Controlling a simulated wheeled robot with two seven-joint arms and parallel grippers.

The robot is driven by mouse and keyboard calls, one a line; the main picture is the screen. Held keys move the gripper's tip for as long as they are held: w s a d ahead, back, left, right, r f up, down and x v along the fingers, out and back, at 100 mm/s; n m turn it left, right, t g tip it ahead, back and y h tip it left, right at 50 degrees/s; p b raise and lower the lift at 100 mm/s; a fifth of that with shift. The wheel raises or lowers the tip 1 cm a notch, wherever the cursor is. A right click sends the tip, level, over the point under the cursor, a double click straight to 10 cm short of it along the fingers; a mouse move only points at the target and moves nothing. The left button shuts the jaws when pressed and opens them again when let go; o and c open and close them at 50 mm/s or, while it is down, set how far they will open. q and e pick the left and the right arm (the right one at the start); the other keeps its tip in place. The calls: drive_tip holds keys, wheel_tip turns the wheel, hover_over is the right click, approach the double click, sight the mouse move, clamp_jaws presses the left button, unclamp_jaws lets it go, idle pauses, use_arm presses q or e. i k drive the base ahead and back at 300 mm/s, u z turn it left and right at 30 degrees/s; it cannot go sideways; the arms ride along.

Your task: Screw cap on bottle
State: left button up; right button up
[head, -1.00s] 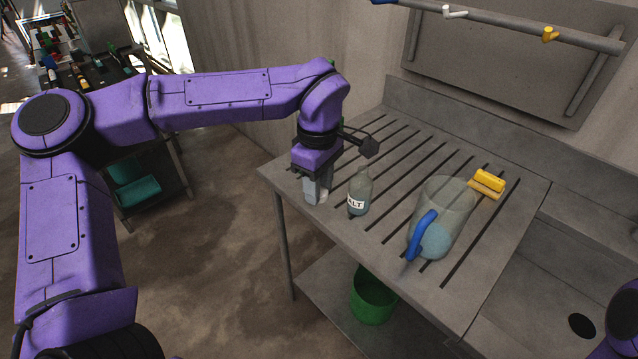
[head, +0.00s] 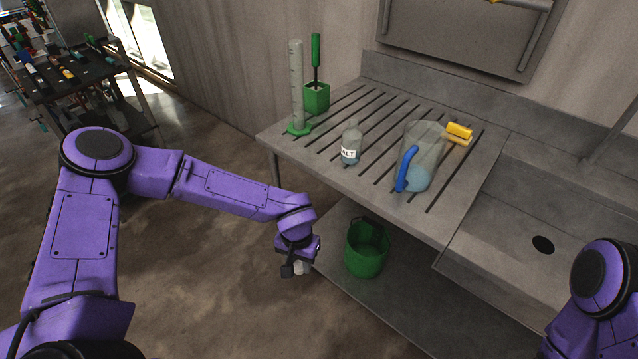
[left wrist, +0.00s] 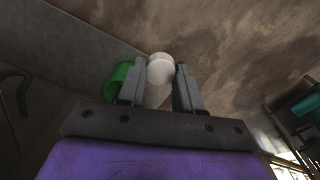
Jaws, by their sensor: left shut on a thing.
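The clear bottle (head: 350,143) with a white label, its letters ending in "LT", stands upright on the slatted drainboard (head: 330,170). No cap shows on its neck. My left gripper (head: 300,268) hangs low in front of the counter, below and to the left of the bottle and well apart from it. It is shut on a white round cap (left wrist: 160,68), seen between the two fingers in the left wrist view. In the head view the cap is small and partly hidden by the gripper. My right gripper is out of view.
A measuring cylinder (head: 297,90) and a green brush holder (head: 316,97) stand behind left. A green bucket (head: 366,250) sits on the lower shelf; a sink is at right.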

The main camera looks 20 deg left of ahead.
sight(352, 138)
drive_tip(key=z, duration=3.7)
drive_tip(key=k, duration=2.9)
drive_tip(key=u, duration=1.85)
